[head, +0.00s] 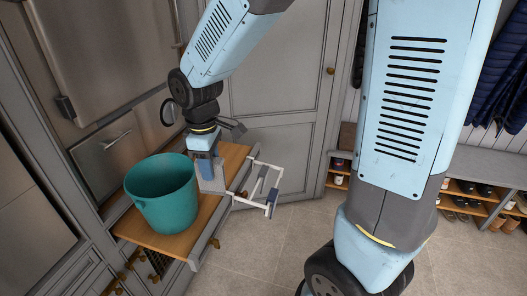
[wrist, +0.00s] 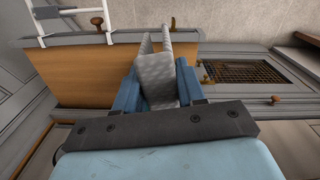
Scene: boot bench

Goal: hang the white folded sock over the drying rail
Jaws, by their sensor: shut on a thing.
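The white folded sock (wrist: 157,78) is pinched between the two blue fingers of my gripper (wrist: 158,88) in the wrist view, with its far end split into two points. In the head view my gripper (head: 207,170) points down over the wooden bench top, and the pale sock (head: 214,184) shows beside the fingers. Whether the sock touches the wood is unclear. The white drying rail (head: 272,166) sticks out from the bench's right side, to the right of my gripper. Part of the rail (wrist: 82,10) shows at the top left of the wrist view, apart from the sock.
A teal bucket (head: 165,200) stands on the wooden bench top (head: 232,158), left of my gripper. Grey cabinets (head: 100,60) rise behind. Shoe shelves (head: 470,188) stand at the right. Tiled floor (head: 262,235) is open beyond the rail.

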